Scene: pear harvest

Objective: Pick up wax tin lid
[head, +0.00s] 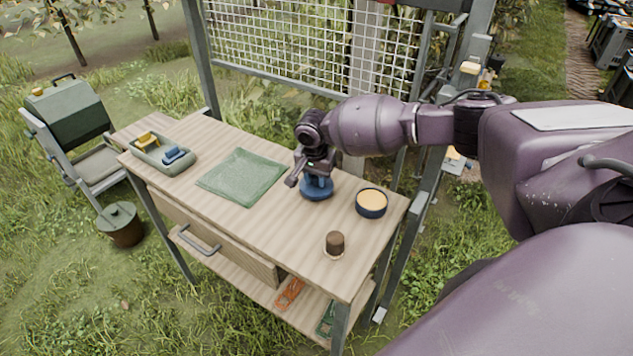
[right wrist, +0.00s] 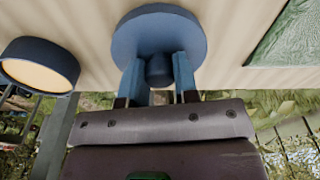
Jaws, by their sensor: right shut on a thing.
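The wax tin lid (head: 316,191) is a blue disc with a knob, on or just above the wooden table at its back right part. My right gripper (head: 317,180) reaches down from above and is shut on the knob of the lid. In the right wrist view the lid (right wrist: 158,32) shows with its knob between the two blue fingers of the gripper (right wrist: 159,72). The open wax tin (head: 371,203), dark blue with pale yellow wax, stands to the right of the lid. It also shows in the right wrist view (right wrist: 38,68). My left gripper is not in view.
A green mat (head: 241,177) lies left of the lid on the table (head: 225,215). A grey-green tray (head: 160,163) with a yellow and a blue item stands at the far left. A small brown-topped object (head: 334,244) stands near the front right. A wire mesh panel (head: 320,45) rises behind.

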